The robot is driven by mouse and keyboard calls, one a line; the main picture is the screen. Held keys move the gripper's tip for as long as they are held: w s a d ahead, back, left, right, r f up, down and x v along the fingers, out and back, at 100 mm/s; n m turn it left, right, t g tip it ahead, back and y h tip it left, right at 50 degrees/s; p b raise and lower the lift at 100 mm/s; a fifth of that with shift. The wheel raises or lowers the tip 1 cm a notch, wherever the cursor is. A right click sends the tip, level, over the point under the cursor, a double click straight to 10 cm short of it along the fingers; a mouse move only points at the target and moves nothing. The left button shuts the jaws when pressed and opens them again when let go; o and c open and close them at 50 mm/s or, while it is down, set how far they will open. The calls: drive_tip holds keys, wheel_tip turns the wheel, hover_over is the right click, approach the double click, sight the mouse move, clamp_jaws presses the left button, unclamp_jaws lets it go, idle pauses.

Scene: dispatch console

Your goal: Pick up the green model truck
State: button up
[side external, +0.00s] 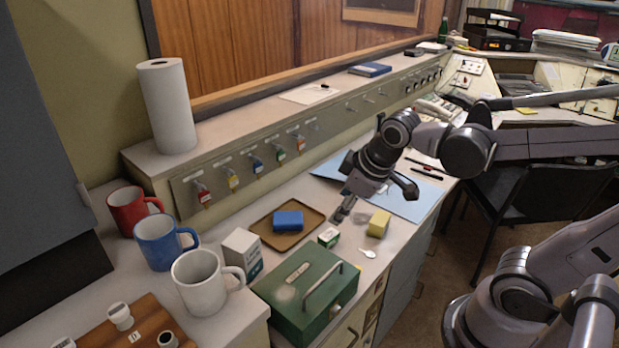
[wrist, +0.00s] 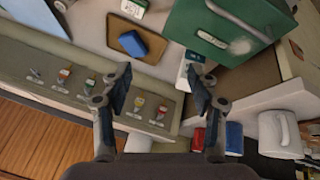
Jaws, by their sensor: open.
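A small green-and-white object (side external: 329,237) sits on the counter between the brown tray and the green metal box. It also shows at the top of the wrist view (wrist: 135,8). It is too small to tell whether it is the model truck, and no other truck is visible. My gripper (side external: 378,184) is above the counter, behind and to the right of this object and apart from it. In the wrist view my gripper (wrist: 160,88) has its two fingers wide apart with nothing between them.
The tray (side external: 262,237) holds a blue block (side external: 288,221). The green metal box (side external: 305,295), a white carton (side external: 241,253), a yellow block (side external: 379,223) and a spoon (side external: 367,253) are nearby. Several mugs, including a white one (side external: 200,285), stand left. A key panel (side external: 240,175) lines the back.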

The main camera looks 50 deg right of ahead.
drive_tip(key=w+d+f+n+g+h, duration=0.25)
drive_tip(key=w+f+n, duration=0.25)
drive_tip(key=w+n, duration=0.3)
drive_tip(key=n+g+h, duration=0.1)
drive_tip(key=n+g, duration=0.2)
drive_tip(key=n, duration=0.2)
approach(330, 234)
drive_tip(key=x, duration=0.2)
drive_tip(key=w+x, duration=0.1)
drive_tip(key=x, duration=0.1)
drive_tip(key=shift+f, duration=0.4)
drive_tip(key=shift+s+x, duration=0.2)
drive_tip(key=shift+x, duration=1.2)
drive_tip(key=shift+s+x, duration=0.2)
drive_tip(key=shift+x, duration=1.15)
drive_tip(key=shift+d, duration=0.2)
drive_tip(key=shift+r, duration=0.1)
drive_tip(key=c, duration=1.2)
